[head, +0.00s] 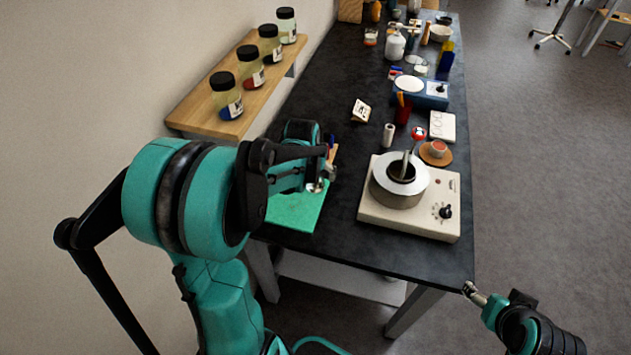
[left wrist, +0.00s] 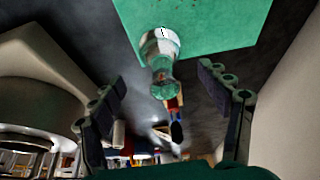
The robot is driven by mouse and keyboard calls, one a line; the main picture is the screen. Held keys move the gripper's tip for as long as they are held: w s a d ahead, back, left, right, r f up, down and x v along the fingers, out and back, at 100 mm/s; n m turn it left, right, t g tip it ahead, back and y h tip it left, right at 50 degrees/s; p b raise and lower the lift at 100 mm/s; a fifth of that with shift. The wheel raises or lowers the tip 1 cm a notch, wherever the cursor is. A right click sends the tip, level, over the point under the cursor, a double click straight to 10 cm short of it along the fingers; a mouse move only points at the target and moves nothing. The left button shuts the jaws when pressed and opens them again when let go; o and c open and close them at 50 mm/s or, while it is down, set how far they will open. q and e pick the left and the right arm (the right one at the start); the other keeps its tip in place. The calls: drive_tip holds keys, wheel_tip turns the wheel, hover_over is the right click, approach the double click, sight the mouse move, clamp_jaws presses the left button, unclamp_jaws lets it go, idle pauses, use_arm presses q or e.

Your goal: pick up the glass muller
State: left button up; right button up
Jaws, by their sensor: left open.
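The glass muller (left wrist: 160,66) is a clear, pale piece with a wide bright end and a narrower knob.
A cream hot plate (head: 408,223) with a metal pot (head: 398,190) stands right of the mat. A small white card (head: 361,110) and a white cylinder (head: 388,134) stand beyond. A wooden shelf (head: 190,117) with jars is on the left wall. Dark table surface is clear between mat and hot plate.

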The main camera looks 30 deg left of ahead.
sight(316, 177)
use_arm(q)
drive_tip(key=b+x, duration=0.2)
drive_tip(key=x, duration=0.3)
drive_tip(key=shift+a, duration=0.15)
drive_tip(key=shift+s+r, duration=0.1)
drive_tip(key=shift+s, duration=0.05)
drive_tip(key=shift+c, duration=0.6)
drive_tip(key=c, duration=1.5)
